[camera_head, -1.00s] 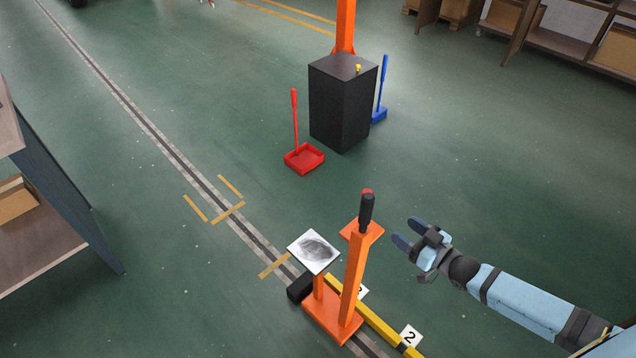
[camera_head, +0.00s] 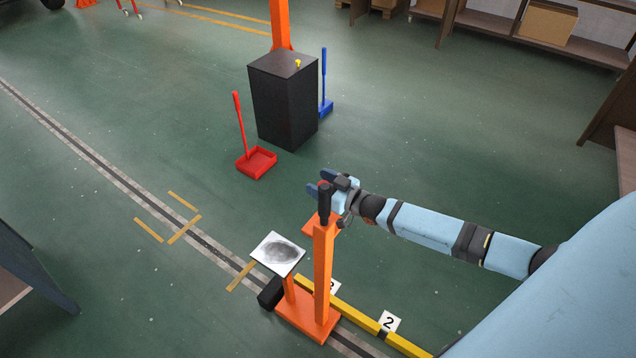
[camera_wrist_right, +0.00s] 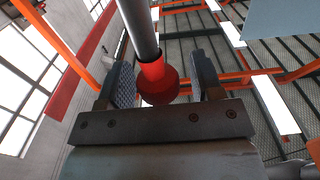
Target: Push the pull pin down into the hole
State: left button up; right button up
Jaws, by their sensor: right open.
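The pull pin (camera_head: 324,206) is a dark upright handle with a red top, on top of the orange post (camera_head: 322,270). Its lower end and the hole are not visible. My right gripper (camera_head: 319,182) is at the pin's upper end, its fingers open. In the right wrist view, the pin's red end (camera_wrist_right: 158,84) and dark shaft lie between the two open fingers of my right gripper (camera_wrist_right: 163,77), with a gap visible on the right side. I cannot tell whether the left finger touches it. My left gripper is not in view.
A white plate with a dark print (camera_head: 278,253) is beside the post. A yellow bar (camera_head: 355,317) lies on the floor at its base. A black cabinet (camera_head: 285,100), a red dustpan (camera_head: 257,163) and a blue one (camera_head: 326,107) stand farther back. Floor between is clear.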

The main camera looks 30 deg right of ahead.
jog(key=shift+w+a, duration=0.15)
jog(key=shift+w, duration=0.25)
grip_shut()
notch_tip(320, 180, down, 6)
jog(key=b, duration=0.2)
jog(key=shift+s+r+b, duration=0.1)
jog(key=shift+r+b, duration=0.1)
jog(key=shift+b, duration=0.1)
grip_release()
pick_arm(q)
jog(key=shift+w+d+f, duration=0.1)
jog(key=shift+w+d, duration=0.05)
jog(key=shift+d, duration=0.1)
